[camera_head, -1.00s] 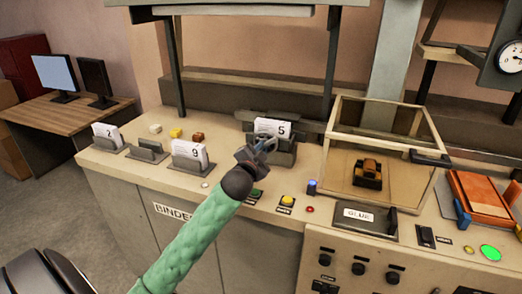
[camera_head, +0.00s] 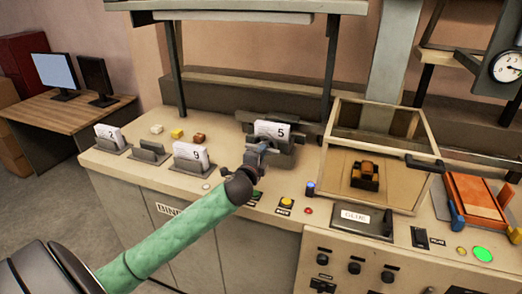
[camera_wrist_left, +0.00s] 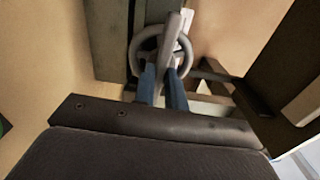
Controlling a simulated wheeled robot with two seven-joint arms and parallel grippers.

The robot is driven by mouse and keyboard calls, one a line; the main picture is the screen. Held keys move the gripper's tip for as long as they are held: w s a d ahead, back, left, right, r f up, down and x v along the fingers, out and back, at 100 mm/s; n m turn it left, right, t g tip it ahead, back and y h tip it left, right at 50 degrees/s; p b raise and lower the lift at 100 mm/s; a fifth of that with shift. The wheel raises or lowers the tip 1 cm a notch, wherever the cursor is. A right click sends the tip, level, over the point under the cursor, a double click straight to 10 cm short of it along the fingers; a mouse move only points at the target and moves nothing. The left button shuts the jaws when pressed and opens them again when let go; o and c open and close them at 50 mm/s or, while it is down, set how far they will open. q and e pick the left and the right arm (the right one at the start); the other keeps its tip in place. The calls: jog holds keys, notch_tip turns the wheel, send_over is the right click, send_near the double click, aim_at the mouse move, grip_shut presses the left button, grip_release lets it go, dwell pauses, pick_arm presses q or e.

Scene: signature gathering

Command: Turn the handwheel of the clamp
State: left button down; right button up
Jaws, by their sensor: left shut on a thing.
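The clamp (camera_head: 285,157) stands on the bench with a white paper marked 5 upright in it. Its grey handwheel (camera_wrist_left: 141,49) shows as a ring with a bar in the left wrist view. My left gripper (camera_head: 259,150) is at the front of the clamp in the head view. In the left wrist view, the blue fingers of my left gripper (camera_wrist_left: 164,72) are shut on the handwheel. The wheel is mostly hidden behind the gripper in the head view. My right gripper is not in view.
Holders with papers 2 (camera_head: 110,138) and 9 (camera_head: 191,158) stand left of the clamp. A clear-sided box (camera_head: 413,192) with a glue label before it stands to the right. Buttons, including a yellow one (camera_head: 286,202), line the bench front.

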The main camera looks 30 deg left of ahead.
pick_arm(q)
jog(key=shift+f+m+p, duration=0.1)
jog(key=shift+m+p, duration=1.5)
jog(key=shift+m, duration=2.2)
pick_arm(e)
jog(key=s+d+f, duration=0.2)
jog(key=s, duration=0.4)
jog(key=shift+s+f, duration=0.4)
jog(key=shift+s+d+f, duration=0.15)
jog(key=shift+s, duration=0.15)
